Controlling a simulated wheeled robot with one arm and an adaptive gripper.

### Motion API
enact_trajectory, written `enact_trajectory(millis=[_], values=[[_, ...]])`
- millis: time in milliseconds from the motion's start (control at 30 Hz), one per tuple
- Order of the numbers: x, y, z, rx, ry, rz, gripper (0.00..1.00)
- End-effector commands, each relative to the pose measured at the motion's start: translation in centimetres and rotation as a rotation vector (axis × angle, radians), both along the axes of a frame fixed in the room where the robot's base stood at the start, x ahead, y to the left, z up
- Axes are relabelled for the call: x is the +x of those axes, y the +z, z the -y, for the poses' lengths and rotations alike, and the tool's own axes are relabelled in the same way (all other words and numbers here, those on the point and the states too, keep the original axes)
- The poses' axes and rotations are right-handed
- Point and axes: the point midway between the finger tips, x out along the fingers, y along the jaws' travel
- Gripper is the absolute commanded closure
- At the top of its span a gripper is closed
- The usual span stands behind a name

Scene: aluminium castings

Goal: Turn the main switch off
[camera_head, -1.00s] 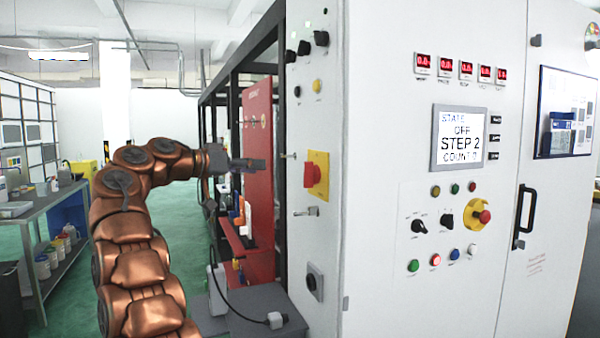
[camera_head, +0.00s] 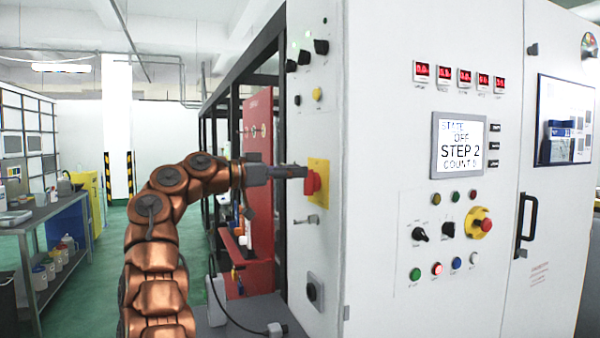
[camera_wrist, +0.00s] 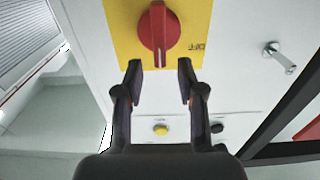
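The main switch is a red rotary handle (camera_head: 313,183) on a yellow plate (camera_head: 321,168), on the narrow left side of the white cabinet. In the wrist view the red handle (camera_wrist: 158,28) points along the picture's vertical, on its yellow plate (camera_wrist: 122,18). My gripper (camera_head: 304,172) is right at the switch in the head view. In the wrist view my gripper (camera_wrist: 160,66) is open, its fingertips on either side of the handle's lower end, with gaps. I cannot tell whether it touches the plate.
A metal latch (camera_wrist: 280,57) sticks out near the switch. A yellow button (camera_wrist: 161,129) and a dark knob (camera_wrist: 216,128) are on the same panel. The front display (camera_head: 460,146) reads STATE OFF, STEP 2. A red panel (camera_head: 260,185) stands behind my arm.

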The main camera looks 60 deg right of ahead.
Motion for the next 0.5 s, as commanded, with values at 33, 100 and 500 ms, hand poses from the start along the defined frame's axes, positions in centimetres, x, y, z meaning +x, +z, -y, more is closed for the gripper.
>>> enact_trajectory(millis=[33, 100, 500], values=[[-0.38, 0.07, 0.43, 0.002, -0.001, 0.001, 0.61], [-0.63, 0.06, 0.84, 0.002, 0.0, 0.001, 0.61], [-0.91, -0.08, 1.41, 0.001, 0.0, 0.0, 0.61]])
